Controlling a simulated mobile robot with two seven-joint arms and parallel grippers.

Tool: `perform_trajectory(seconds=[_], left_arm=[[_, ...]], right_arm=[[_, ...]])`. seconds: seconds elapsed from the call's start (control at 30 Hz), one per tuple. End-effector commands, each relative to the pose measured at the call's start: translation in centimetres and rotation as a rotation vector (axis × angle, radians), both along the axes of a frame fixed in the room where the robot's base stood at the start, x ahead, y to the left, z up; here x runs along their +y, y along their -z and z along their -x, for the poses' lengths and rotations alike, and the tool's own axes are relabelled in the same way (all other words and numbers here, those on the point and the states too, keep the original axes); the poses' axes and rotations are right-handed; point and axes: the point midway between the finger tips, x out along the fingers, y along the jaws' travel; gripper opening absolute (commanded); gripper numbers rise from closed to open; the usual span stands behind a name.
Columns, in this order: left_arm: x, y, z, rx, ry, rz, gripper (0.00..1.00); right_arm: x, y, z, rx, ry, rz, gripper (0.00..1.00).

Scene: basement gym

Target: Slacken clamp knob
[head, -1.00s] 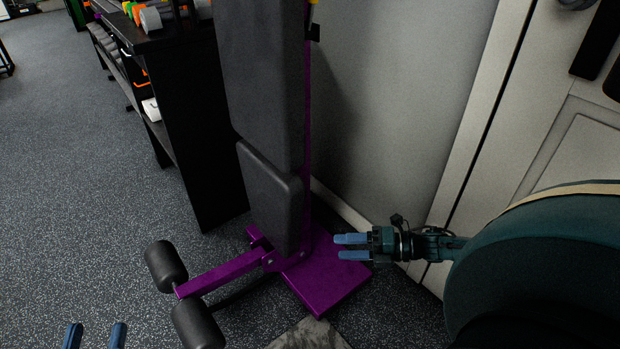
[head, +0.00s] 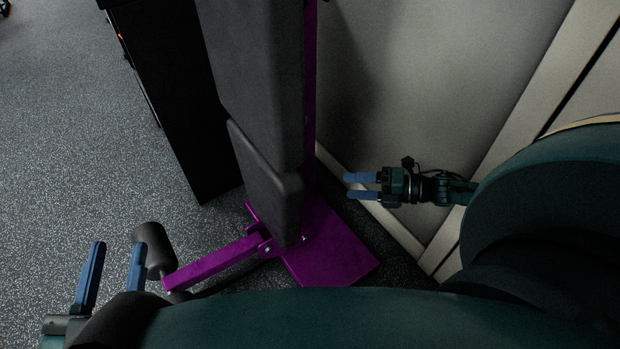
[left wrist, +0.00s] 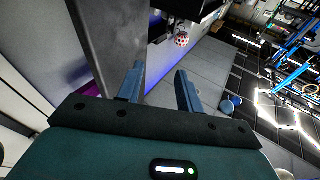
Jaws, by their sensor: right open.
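A purple weight bench (head: 330,250) with dark pads (head: 255,80) stands upright against the wall in the head view. Its purple leg (head: 213,262) reaches left to a foam roller (head: 153,245), partly hidden by my left gripper. No clamp knob can be made out; only a small pivot shows where leg and base meet. My left gripper (head: 118,250) is open and empty at lower left, in front of the roller; its fingers also show apart in the left wrist view (left wrist: 158,75). My right gripper (head: 347,186) is open and empty, right of the pads, pointing left.
A black shelf unit (head: 170,90) stands left of the bench. The pale wall (head: 430,80) is close behind and to the right. Speckled floor (head: 70,150) at left is clear.

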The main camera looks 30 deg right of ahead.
Motion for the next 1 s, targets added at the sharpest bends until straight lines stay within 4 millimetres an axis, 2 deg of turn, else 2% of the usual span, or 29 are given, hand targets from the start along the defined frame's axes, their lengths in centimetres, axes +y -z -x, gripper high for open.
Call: perform_trajectory(seconds=[0.33,0.5,0.7,1.0], left_arm=[[-0.3,0.2,0.0,-0.017,0.025,0.044,0.36],[-0.1,-1.1,-0.6,-0.108,0.028,0.033,0.36],[0.0,-1.9,-0.8,-0.161,0.029,0.029,0.36],[0.0,-2.2,-0.8,-0.171,0.028,0.028,0.36]], right_arm=[[5.3,1.4,-4.8,-0.006,-0.002,-0.003,0.64],[7.4,1.9,-6.6,-0.004,0.000,-0.002,0.64],[8.6,2.1,-7.7,-0.002,0.001,-0.002,0.64],[8.8,2.1,-7.8,-0.001,0.001,-0.001,0.64]])
